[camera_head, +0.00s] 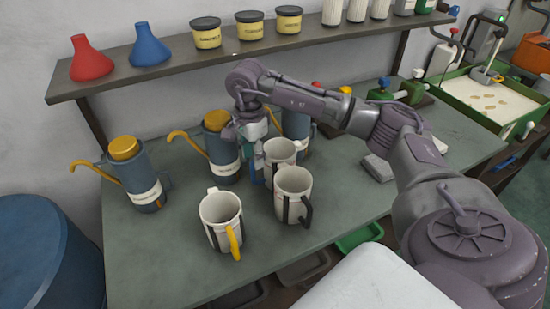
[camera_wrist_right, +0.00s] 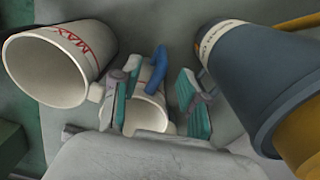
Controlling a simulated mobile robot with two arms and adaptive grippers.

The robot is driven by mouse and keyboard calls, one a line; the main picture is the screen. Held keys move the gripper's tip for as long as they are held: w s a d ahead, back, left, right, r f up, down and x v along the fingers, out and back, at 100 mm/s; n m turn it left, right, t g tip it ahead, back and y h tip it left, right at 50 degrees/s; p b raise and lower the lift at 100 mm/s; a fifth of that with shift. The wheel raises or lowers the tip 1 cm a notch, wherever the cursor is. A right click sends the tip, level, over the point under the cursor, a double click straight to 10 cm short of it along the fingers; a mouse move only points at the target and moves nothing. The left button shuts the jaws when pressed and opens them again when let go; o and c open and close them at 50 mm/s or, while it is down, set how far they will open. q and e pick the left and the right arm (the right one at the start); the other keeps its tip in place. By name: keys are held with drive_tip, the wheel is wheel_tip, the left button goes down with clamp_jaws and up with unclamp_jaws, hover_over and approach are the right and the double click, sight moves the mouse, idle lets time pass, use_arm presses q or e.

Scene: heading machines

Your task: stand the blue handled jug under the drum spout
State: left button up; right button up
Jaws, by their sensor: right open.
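The blue handled jug is a pale jug (camera_head: 281,150) standing on the bench among other jugs, partly hidden by my right gripper (camera_head: 254,150) and the black-handled jug. In the right wrist view its blue handle (camera_wrist_right: 157,67) shows between the spread fingers of my right gripper (camera_wrist_right: 155,100), with its open mouth (camera_wrist_right: 148,112) below. The gripper is open; I cannot tell whether a finger touches the jug. A blue drum (camera_head: 45,255) stands at the left edge; its spout is not in view. My left gripper is not in view.
A black-handled jug (camera_head: 293,181) and a yellow-handled jug (camera_head: 220,210) stand close in front. Blue-grey cans with yellow spouts (camera_head: 137,178) (camera_head: 222,150) stand left and behind. A shelf (camera_head: 200,65) overhangs the back. The bench's front left is clear.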

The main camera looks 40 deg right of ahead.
sight(254, 181)
drive_tip(key=shift+f, duration=0.55)
drive_tip(key=shift+w+f, duration=0.1)
drive_tip(key=shift+f, duration=0.2)
wheel_tip(254, 181, down, 4)
drive_tip(key=shift+a+p, duration=0.1)
drive_tip(key=shift+p, duration=1.15)
drive_tip(key=shift+f, duration=0.6)
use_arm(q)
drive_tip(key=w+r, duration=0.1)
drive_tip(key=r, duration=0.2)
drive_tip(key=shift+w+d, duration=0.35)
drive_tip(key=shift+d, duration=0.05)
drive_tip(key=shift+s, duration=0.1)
use_arm(e)
clamp_jaws()
